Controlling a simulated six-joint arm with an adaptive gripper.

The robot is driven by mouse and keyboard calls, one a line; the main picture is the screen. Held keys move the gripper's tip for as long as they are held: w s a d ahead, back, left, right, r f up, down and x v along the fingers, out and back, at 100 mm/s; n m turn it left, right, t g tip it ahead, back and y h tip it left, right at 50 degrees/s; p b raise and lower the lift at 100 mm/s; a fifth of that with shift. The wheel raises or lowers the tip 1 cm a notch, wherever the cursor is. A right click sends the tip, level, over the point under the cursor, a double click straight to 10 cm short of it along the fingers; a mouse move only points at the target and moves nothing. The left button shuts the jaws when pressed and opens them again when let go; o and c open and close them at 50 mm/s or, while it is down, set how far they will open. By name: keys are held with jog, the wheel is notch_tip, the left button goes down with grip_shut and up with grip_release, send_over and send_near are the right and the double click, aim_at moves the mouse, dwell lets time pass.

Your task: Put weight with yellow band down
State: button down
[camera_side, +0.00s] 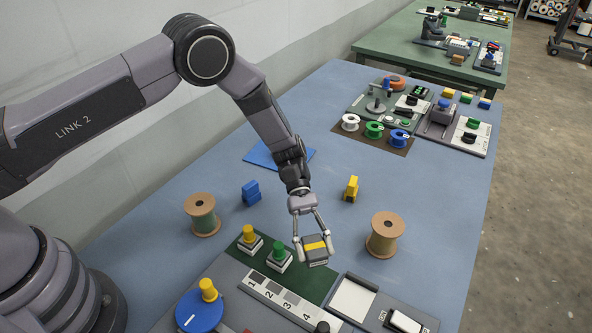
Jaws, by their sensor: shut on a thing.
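The weight with the yellow band (316,249) is a dark grey block with a yellow stripe across its top. My gripper (314,246) is shut on it, with one finger on each side. The weight appears over the right part of a dark green mat (314,281). I cannot tell from this view whether its underside touches anything.
On the green mat's left stand a yellow-topped (248,236) and a green-topped piece (279,252). Numbered slots (277,293) lie in front. Spools stand left (202,214) and right (384,235). A yellow block (351,188) stands behind. A white pad (353,299) lies front right.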

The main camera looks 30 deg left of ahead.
aim_at(311, 280)
jog(key=shift+s+f, duration=0.2)
jog(key=shift+f, duration=3.4)
jog(key=shift+f, duration=0.6)
jog(key=c, duration=0.5)
grip_release()
jog(key=shift+c, duration=0.2)
jog(key=shift+y, duration=0.3)
